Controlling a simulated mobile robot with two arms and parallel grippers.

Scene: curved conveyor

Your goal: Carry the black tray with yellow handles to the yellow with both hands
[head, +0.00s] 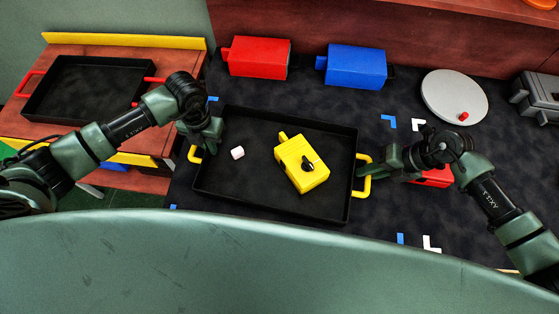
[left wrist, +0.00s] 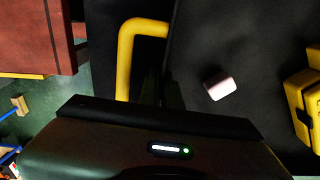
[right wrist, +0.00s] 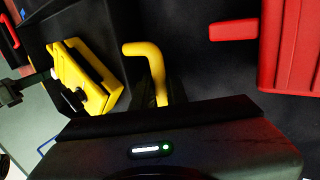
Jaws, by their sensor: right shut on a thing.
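The black tray with yellow handles (head: 235,182) lies on the dark table, holding a yellow machine-like block (head: 303,168) and a small whitish cube (head: 237,153). My left gripper (head: 207,148) is at the tray's left edge, by the left yellow handle (head: 194,154). In the left wrist view that handle (left wrist: 125,60) shows left of the dark fingers, which blend into the tray wall, so their opening is unclear. My right gripper (head: 369,172) is shut on the right yellow handle (head: 364,186), also seen in the right wrist view (right wrist: 157,70).
A side table at left has a yellow back strip (head: 125,41) and bears a black tray with red handles (head: 60,112). Red (head: 258,57) and blue (head: 355,67) blocks stand behind my tray. A grey disc (head: 440,98) is at right. A red block (head: 436,178) sits beside my right gripper.

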